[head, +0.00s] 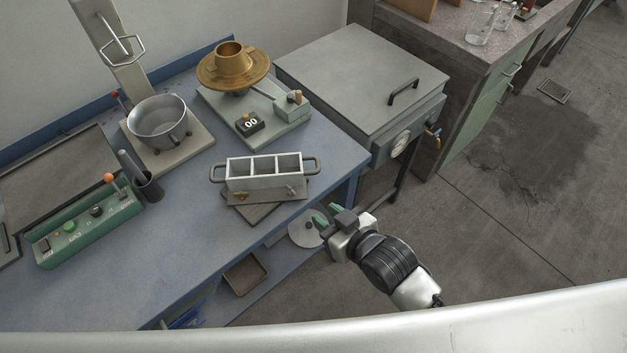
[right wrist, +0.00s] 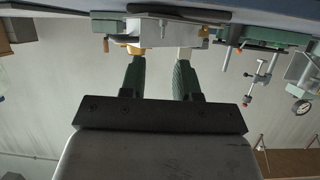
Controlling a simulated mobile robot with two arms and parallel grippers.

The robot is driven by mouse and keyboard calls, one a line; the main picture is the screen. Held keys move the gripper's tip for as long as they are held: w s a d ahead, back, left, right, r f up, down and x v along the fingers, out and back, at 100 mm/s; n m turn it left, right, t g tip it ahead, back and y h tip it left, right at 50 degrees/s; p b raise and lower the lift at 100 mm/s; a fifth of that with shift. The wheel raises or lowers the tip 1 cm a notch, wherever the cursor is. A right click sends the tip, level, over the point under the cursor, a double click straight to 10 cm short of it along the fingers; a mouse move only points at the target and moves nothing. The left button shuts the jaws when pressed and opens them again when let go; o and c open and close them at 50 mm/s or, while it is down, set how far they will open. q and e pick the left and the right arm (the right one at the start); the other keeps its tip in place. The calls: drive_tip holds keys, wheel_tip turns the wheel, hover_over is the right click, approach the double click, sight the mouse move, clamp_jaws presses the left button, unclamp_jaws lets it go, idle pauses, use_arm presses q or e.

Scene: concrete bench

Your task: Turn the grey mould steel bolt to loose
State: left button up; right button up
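The grey steel mould (head: 265,180), a three-compartment box with a loop handle at each end, stands on a base plate near the bench's front edge. My right gripper (head: 326,218) is in front of the bench, right of and nearer than the mould. In the upside-down right wrist view its green fingers (right wrist: 160,66) are apart, with the mould (right wrist: 165,36) beyond them. A brass part (right wrist: 134,50) shows beyond one fingertip; contact cannot be told. My left gripper is out of view.
Behind the mould stands a flow table with a brass cone (head: 232,60). A metal bowl (head: 158,118) and a green control box (head: 88,228) are to the left. A grey lidded tank (head: 360,70) stands to the right. The bench front (head: 180,260) is mostly clear.

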sight(295, 193)
drive_tip(key=x, duration=0.6)
drive_tip(key=r+x, duration=0.1)
drive_tip(key=x, duration=0.2)
drive_tip(key=shift+w+a+f, duration=0.15)
drive_tip(key=shift+w+a, duration=0.1)
drive_tip(key=shift+a, duration=0.25)
drive_tip(key=shift+w+a+f, duration=0.1)
drive_tip(key=shift+w+a, duration=0.1)
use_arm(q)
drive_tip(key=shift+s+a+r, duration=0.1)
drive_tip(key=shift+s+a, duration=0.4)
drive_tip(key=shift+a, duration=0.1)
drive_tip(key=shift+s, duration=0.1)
use_arm(e)
drive_tip(key=shift+c, duration=0.3)
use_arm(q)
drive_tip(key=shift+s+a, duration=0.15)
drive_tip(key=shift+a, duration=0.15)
use_arm(e)
clamp_jaws()
